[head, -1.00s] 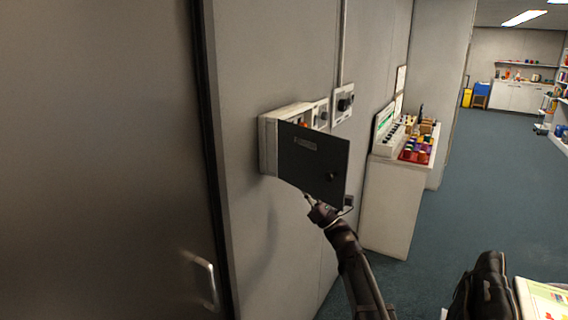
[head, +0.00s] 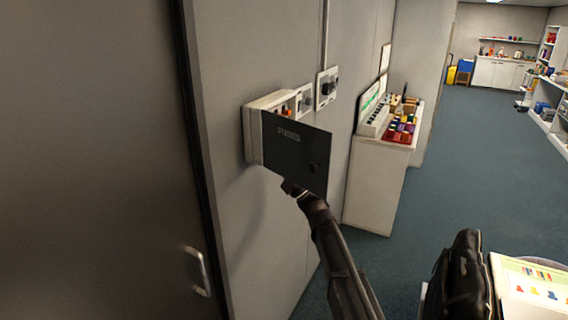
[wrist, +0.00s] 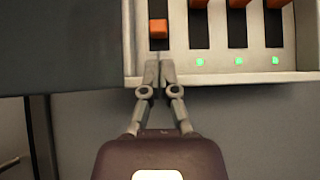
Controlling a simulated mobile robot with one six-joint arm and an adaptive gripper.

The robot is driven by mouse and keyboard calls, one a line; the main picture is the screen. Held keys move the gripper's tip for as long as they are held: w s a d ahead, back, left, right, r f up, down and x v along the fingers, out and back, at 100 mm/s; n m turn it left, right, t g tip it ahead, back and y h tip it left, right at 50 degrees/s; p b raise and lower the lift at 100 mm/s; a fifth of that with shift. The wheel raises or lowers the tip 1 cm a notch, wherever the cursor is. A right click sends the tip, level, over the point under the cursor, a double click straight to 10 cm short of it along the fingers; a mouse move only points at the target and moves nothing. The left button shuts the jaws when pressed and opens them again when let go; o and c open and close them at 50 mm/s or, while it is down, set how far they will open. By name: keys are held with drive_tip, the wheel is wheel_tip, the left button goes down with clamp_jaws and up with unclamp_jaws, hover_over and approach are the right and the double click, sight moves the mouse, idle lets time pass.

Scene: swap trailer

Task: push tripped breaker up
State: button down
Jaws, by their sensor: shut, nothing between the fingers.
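The breaker box (head: 252,135) is on the wall, its dark door (head: 290,160) swung open. In the wrist view several orange levers sit in black slots on the pale panel (wrist: 218,70). The leftmost lever (wrist: 158,28) sits lower than its neighbours, such as the second lever (wrist: 198,3). My gripper (wrist: 159,68) is shut and empty. Its tips are at the panel's lower edge, just below the leftmost slot, apart from the lever in the picture. In the head view my gripper (head: 291,186) is by the door's lower edge, its fingertips hidden.
Green lights (wrist: 199,62) glow under the other slots; the spot under the leftmost is covered by my fingers. The open door (wrist: 60,45) stands close on the left. Wall switches (head: 327,88) and a cabinet (head: 375,185) are to the right. Floor (head: 450,180) beyond is clear.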

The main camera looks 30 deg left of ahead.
sight(269, 137)
drive_tip(key=shift+p+x, duration=1.15)
drive_tip(key=shift+x, duration=0.9)
drive_tip(key=shift+r, duration=0.1)
wheel_tip(269, 137, up, 4)
drive_tip(key=p, duration=0.4)
drive_tip(key=b+v, duration=0.7)
drive_tip(key=v, duration=0.3)
drive_tip(key=shift+w, duration=0.1)
